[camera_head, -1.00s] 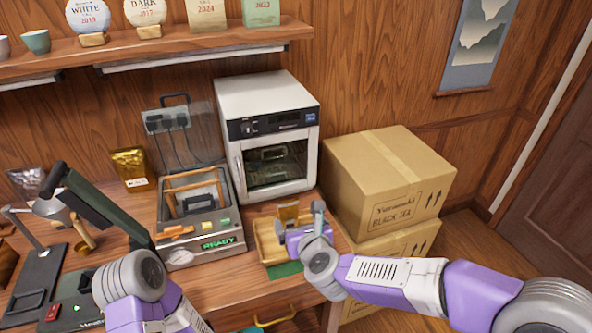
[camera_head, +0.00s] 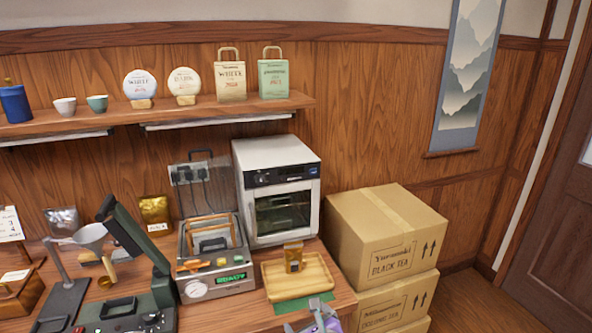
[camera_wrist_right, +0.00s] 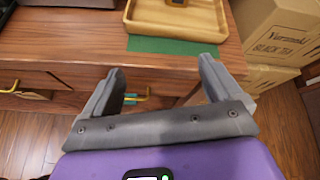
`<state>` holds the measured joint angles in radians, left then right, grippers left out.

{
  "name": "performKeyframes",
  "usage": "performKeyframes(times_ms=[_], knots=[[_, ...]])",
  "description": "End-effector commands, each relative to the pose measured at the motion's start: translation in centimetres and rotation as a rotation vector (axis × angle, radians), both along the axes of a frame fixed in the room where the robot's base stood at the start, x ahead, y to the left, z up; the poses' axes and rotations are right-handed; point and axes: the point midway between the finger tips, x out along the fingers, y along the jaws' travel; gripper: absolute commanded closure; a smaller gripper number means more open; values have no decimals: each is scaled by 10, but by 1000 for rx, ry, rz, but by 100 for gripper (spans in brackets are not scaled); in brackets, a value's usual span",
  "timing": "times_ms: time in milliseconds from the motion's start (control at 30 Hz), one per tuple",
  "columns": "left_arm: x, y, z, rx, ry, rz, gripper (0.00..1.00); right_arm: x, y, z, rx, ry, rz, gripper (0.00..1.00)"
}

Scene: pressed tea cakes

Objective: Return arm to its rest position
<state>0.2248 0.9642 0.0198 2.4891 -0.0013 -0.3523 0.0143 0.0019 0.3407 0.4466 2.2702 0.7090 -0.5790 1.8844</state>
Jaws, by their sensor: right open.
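My right gripper (camera_head: 312,322) shows at the bottom edge of the head view, in front of the bench. In the right wrist view its two grey fingers (camera_wrist_right: 160,90) are spread apart with nothing between them. They point toward the front of the bench, short of the wooden tray (camera_head: 283,287). The tray also shows in the right wrist view (camera_wrist_right: 205,27), apart from the fingers. My left gripper is not in view.
A green mat (camera_wrist_right: 170,46) lies at the tray's front edge. A sealing machine (camera_head: 215,285) and a white oven (camera_head: 275,205) stand left of and behind the tray. Stacked cartons (camera_head: 385,240) stand at right.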

Motion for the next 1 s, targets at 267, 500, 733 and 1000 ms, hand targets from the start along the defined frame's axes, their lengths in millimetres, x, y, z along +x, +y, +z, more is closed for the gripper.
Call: performKeyframes(times_ms=[267,500,733,1000], knots=[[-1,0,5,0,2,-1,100,-16,-17,-88,-386,59,293,8],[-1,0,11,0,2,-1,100,-74,-40,-200,-819,95,836,8],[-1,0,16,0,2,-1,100,-163,-58,-283,-1066,0,1465,8],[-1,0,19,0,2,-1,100,-233,-68,-319,-1124,-189,1902,8]])
